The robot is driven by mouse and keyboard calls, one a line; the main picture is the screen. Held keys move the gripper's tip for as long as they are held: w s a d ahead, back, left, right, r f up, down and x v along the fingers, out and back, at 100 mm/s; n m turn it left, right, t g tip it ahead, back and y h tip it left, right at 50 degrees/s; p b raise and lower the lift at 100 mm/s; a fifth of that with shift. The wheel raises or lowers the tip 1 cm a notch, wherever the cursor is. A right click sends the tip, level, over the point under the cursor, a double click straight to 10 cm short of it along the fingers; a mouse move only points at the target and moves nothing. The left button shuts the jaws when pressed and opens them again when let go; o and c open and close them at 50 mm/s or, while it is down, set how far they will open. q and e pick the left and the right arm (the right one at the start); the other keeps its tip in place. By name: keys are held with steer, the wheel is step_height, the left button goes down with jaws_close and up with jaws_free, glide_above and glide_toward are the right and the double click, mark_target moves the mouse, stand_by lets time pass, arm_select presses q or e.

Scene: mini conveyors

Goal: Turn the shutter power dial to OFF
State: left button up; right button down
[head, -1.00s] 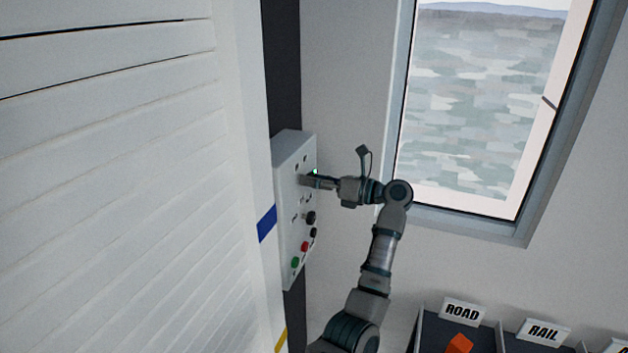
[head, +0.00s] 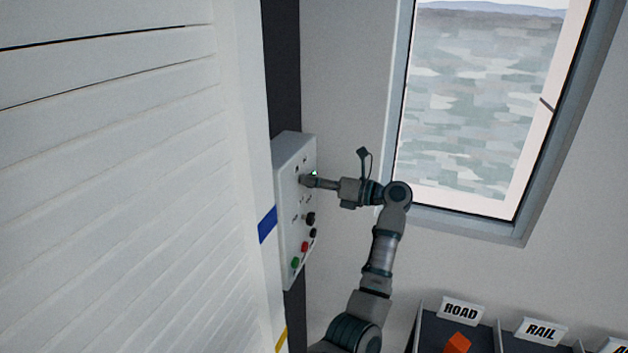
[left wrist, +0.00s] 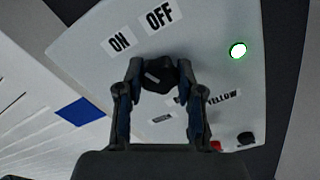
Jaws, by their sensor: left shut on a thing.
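The white shutter control panel (head: 291,218) is mounted upright beside the shutter. Its dark power dial (left wrist: 163,70) is in the upper middle of the left wrist view, below the ON label (left wrist: 119,42) and the OFF label (left wrist: 160,15). A short pale mark on the dial slants toward the upper left, roughly toward ON. My left gripper (left wrist: 161,77) is shut on the dial, one finger on each side. In the head view the left gripper (head: 307,181) reaches the panel from the right and hides the dial. My right gripper is not in view.
A green lamp (left wrist: 238,49) is lit on the panel. Red (head: 305,246), green (head: 295,262) and black (head: 310,219) controls sit lower on it. The slatted shutter (head: 110,180) is at the left, a window (head: 480,110) at the right. Labelled bins (head: 462,311) stand at the lower right.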

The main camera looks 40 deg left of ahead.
arm_select(q)
steer(key=m+p, duration=0.6)
steer(key=m, duration=0.4)
steer(key=shift+p, duration=0.4)
steer(key=shift+m, duration=0.4)
steer(key=o, duration=1.2)
steer(key=shift+w+f, duration=0.1)
steer(key=shift+w, duration=0.05)
steer(key=shift+c, duration=0.2)
